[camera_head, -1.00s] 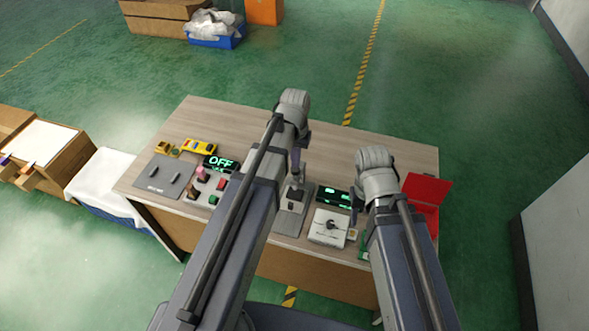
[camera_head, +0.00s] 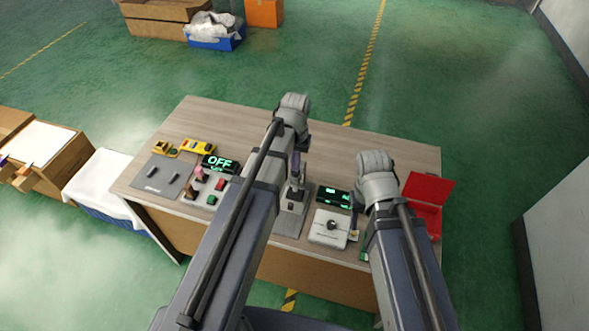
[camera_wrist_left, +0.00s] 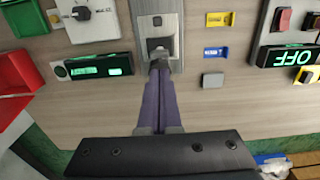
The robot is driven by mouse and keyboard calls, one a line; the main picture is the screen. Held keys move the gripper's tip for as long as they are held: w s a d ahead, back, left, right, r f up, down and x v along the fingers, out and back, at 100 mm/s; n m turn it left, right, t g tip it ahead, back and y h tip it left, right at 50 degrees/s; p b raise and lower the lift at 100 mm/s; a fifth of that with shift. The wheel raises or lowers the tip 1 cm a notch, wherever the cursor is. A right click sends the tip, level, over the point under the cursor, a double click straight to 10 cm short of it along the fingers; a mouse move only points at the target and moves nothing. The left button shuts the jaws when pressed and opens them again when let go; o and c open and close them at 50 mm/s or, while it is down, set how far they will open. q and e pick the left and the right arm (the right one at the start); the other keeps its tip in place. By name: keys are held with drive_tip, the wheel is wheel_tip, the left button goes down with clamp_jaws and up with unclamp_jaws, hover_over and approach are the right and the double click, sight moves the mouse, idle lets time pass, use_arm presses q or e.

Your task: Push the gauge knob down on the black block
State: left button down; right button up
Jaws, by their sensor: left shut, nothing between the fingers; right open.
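A grey metal plate (camera_head: 291,224) lies near the table's front edge, with a small black block (camera_head: 292,207) on it. In the left wrist view the block (camera_wrist_left: 160,43) stands on the plate (camera_wrist_left: 157,8), at the tips of my left gripper (camera_wrist_left: 158,66). The left gripper (camera_head: 295,182) is shut and empty, pointing down at the block; its tips hide part of the block and any knob there. I cannot tell whether they touch. My right gripper (camera_head: 356,212) is open, beside a white box with a black dial (camera_head: 331,226).
A black display with green marks (camera_head: 334,196) stands right of the plate. A black OFF display (camera_head: 220,163), coloured switches (camera_head: 212,199) and a grey panel (camera_head: 160,178) are on the left. An open red box (camera_head: 427,190) is at the right. The table's back is clear.

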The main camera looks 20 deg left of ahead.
use_arm(q)
drive_tip(key=shift+f+b, duration=0.7)
drive_tip(key=shift+f, duration=0.1)
drive_tip(key=shift+r, duration=0.15)
idle(1.0)
wheel_tip(320, 180, up, 10)
drive_tip(key=p, duration=1)
drive_tip(key=s+d+f+m+y+b, duration=0.1)
drive_tip(key=s+d+f+m+b, duration=0.2)
drive_tip(key=s+d, duration=0.7)
drive_tip(key=s+f+b, duration=0.2)
drive_tip(key=s, duration=0.2)
drive_tip(key=shift+s+d+f, duration=0.15)
drive_tip(key=shift+d+f, duration=0.1)
drive_tip(key=shift+f, duration=0.1)
idle(1.3)
